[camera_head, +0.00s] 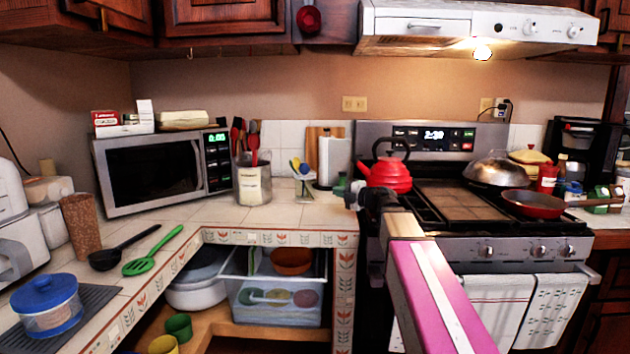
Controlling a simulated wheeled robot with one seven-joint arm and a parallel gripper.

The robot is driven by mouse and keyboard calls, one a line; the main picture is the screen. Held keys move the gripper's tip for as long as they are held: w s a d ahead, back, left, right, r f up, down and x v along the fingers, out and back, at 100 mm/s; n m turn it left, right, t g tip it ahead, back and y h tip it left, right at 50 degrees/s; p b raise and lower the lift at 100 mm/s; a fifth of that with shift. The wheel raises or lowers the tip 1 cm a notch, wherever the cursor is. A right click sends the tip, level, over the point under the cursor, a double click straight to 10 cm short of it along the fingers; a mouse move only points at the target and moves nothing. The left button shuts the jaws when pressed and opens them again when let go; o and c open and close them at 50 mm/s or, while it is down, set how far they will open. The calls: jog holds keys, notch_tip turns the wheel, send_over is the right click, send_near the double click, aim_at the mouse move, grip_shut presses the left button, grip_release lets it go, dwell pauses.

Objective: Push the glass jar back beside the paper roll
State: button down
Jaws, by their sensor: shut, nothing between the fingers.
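A white paper roll (334,160) stands upright at the back of the counter, just left of the stove. A small clear glass jar (303,191) with blue and yellow utensils stands in front and to the left of the roll. My gripper (350,190) is shut and empty over the counter's right end, to the right of this jar and apart from it. Its fingertips are small and dark here, near a small green item (340,183).
A larger clear canister (252,183) with red utensils stands left of the jar, beside the microwave (155,170). A wooden board (314,145) leans behind. A red kettle (386,176) sits on the stove to the right.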

aim_at(308, 181)
jog(key=shift+w+a, duration=0.15)
jog(key=shift+w, duration=0.35)
jog(key=x, duration=1)
jog(key=shift+w, duration=1.15)
jog(key=shift+w+a, duration=0.2)
jog(key=shift+w, duration=0.5)
jog(key=shift+a, duration=0.1)
